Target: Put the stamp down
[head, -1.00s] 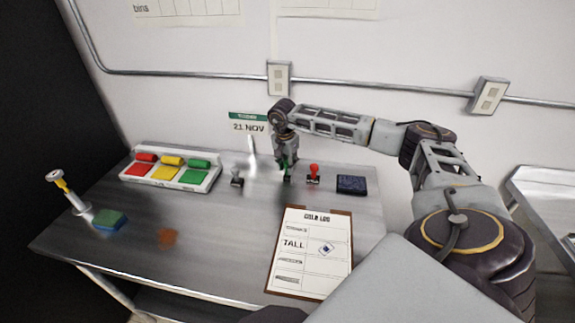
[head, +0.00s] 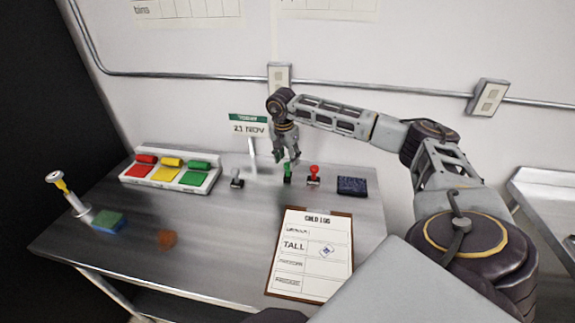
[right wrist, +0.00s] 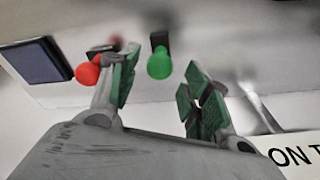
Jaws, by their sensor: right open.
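The green-handled stamp (head: 287,173) stands upright on the steel table, between a grey-handled stamp (head: 237,179) and a red-handled stamp (head: 314,175). My right gripper (head: 288,158) is open just above it and holds nothing. In the right wrist view the green knob (right wrist: 159,64) shows beyond the gap between the two spread green-padded fingers, apart from both. The red knob (right wrist: 87,73) shows beside the left finger there. My left gripper is not in view.
A dark blue pad (head: 352,186) lies right of the stamps. A clipboard (head: 275,285) with a log sheet lies in front. A sponge (head: 109,222) lies left.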

